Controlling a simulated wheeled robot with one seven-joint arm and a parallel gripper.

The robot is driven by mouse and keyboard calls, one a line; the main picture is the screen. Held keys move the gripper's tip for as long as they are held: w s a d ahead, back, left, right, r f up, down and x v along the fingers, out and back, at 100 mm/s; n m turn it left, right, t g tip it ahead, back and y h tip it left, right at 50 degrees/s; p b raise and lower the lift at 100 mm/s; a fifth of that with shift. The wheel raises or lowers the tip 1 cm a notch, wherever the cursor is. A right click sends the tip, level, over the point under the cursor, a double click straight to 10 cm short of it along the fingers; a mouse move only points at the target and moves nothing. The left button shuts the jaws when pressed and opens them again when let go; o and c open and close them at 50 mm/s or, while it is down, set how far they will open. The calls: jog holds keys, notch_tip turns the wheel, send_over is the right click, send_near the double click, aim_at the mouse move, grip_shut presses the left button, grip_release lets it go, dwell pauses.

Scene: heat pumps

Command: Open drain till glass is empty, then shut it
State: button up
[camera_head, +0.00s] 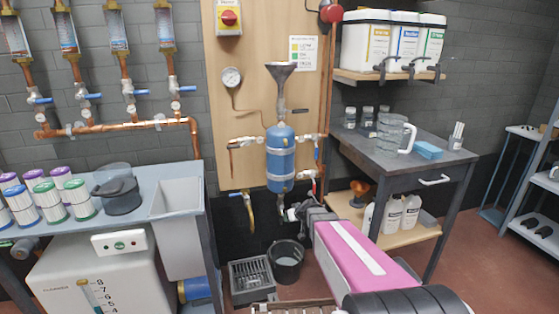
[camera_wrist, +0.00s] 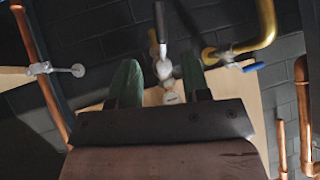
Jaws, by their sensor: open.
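My gripper (camera_head: 297,213) is at the lower end of the blue vessel (camera_head: 281,158) on the wooden board. In the wrist view its two green fingers (camera_wrist: 160,82) are apart. A small pale valve (camera_wrist: 163,68) with a dark-tipped lever (camera_wrist: 154,37) shows between and just beyond them; I cannot tell whether they touch it. A brass pipe (camera_wrist: 262,30) with a blue-handled valve (camera_wrist: 250,67) is at right there. In the head view, several sight glasses (camera_head: 65,32) hang at upper left, with blue-handled valves (camera_head: 88,96) below. My gripper hides part of the vessel's outlet.
A dark bucket (camera_head: 287,262) stands on the floor below the vessel, beside a grated drain (camera_head: 250,277). A grey funnel (camera_head: 281,70) tops the vessel. Benches flank it: a blue one (camera_head: 150,178) with filters at left, a dark table (camera_head: 425,155) with a jug (camera_head: 392,133) at right.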

jog(key=shift+a+f, duration=0.1)
jog(key=shift+c, duration=1.4)
jog(key=s+a+f+n+g+h, duration=0.1)
jog(key=s+f+n+g+h, duration=0.1)
jog(key=f+n+h, duration=0.35)
jog(key=s+a+f+n+g+h, duration=0.2)
jog(key=f+n+g+h, duration=0.1)
jog(key=f+n, duration=0.4)
jog(key=w+a+r+n+t+h, duration=0.5)
jog(key=a+n+t+h, duration=0.2)
jog(key=n+t+h, duration=0.25)
jog(key=x, duration=1)
